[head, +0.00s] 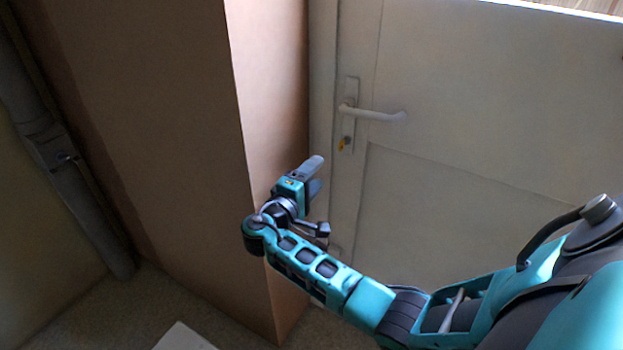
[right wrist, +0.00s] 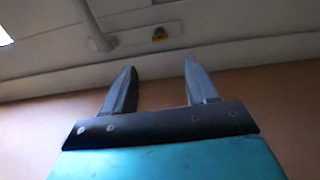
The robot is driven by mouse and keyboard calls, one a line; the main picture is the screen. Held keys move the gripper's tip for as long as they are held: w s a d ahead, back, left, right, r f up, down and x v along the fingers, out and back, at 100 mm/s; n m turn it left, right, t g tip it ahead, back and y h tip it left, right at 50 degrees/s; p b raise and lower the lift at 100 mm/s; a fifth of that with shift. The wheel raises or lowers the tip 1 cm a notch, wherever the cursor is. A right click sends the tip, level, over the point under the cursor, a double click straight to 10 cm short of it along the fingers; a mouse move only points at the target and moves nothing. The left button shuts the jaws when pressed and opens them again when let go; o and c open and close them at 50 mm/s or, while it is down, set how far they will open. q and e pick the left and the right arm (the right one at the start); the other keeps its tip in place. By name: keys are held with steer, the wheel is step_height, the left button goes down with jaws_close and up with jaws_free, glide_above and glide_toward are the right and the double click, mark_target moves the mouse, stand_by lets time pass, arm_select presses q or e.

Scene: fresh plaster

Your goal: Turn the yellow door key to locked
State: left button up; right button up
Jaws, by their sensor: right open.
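The yellow key (head: 342,144) sits in the lock plate (head: 349,130) of the white door (head: 480,110), below the white lever handle (head: 375,114). In the right wrist view the key (right wrist: 159,35) shows beyond and between my fingers, near the top. My right gripper (head: 317,175) is open and empty, below and to the left of the key in the head view. It is apart from the key. In the right wrist view both fingers of this gripper (right wrist: 158,80) stand well apart with nothing between them. My left gripper is not in view.
A brown wall corner (head: 265,110) juts out left of the door, close to my right gripper and forearm. A grey pipe (head: 65,165) runs down the far left. A pale flat object (head: 185,338) lies at the bottom. The space before the door panel is clear.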

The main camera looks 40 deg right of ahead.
steer(key=shift+s+a, duration=0.1)
steer(key=shift+a, duration=0.05)
stand_by(0.6)
steer(key=s+a+f+n+t+y, duration=0.1)
steer(key=s+a+f+y, duration=0.35)
steer(key=f, duration=0.45)
steer(key=s+a+f+n+t+y, duration=0.1)
steer(key=s+a+f+y, duration=0.4)
steer(key=f, duration=0.3)
steer(key=s+a+r+m+t+y, duration=0.1)
steer(key=s+a+m+y, duration=0.3)
steer(key=s+a+y, duration=0.5)
steer(key=s, duration=0.2)
steer(key=shift+s+a+t, duration=0.3)
steer(key=shift+s+t, duration=0.1)
steer(key=shift+r, duration=0.1)
